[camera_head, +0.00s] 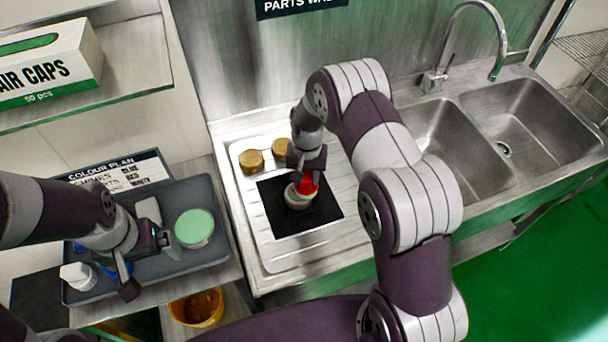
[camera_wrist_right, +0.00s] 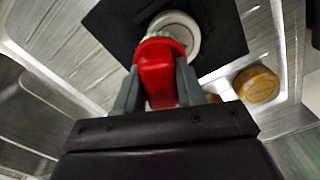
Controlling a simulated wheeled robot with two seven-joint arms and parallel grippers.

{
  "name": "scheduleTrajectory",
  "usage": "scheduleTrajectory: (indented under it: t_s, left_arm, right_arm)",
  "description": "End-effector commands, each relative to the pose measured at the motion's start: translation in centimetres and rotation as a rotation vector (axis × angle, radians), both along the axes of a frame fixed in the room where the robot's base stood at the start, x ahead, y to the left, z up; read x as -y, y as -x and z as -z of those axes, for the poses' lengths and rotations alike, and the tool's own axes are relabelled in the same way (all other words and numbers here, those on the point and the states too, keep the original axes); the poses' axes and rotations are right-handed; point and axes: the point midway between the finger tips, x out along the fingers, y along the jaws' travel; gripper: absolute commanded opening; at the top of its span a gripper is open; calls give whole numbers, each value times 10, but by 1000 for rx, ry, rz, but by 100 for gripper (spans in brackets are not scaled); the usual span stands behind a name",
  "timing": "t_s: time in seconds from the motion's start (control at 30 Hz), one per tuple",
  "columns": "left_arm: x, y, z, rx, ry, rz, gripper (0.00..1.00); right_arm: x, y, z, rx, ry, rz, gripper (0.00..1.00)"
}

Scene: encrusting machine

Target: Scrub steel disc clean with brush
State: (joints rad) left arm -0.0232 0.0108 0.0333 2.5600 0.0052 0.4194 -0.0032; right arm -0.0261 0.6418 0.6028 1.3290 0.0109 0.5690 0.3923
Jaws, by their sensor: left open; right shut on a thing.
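The steel disc (camera_head: 298,199) lies on a black mat (camera_head: 318,214) on the ribbed drainboard; it also shows in the right wrist view (camera_wrist_right: 184,30). My right gripper (camera_head: 306,170) is shut on the red handle of the brush (camera_head: 308,185). In the right wrist view the red brush (camera_wrist_right: 158,78) points at the disc, its pale green bristle end (camera_wrist_right: 154,40) overlapping the disc's near edge. I cannot tell whether the bristles touch it. My left gripper (camera_head: 146,262) is open above the grey tray at the left.
Two brass-coloured round pieces (camera_head: 251,160) stand on the drainboard behind the mat. The grey tray (camera_head: 180,268) holds a round green-topped item (camera_head: 194,228) and white pieces. A sink with a tap (camera_head: 435,80) is at the right. A yellow bucket (camera_head: 196,306) sits below the tray.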

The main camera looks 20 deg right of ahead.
Motion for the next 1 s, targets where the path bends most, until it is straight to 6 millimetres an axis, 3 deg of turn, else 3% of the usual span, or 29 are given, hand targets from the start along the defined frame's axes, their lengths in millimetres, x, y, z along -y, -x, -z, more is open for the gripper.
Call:
scheduleTrajectory:
  t_s: [0.1, 0.23, 0.8, 1.0]
  left_arm:
    - [0, 0, 0, 0, 0, 0, 100]
    - [0, 0, -13, 0, 0, 0, 100]
    - [0, 0, -49, 0, 0, 0, 100]
    - [0, 0, -53, 0, 0, 0, 100]
  right_arm:
    - [3, 0, 1, 0, 0, -1, 10]
    - [4, -1, -26, 3, 0, -2, 10]
    - [9, -3, -76, 2, 1, -5, 10]
    - [10, -3, -83, 1, 0, -5, 10]
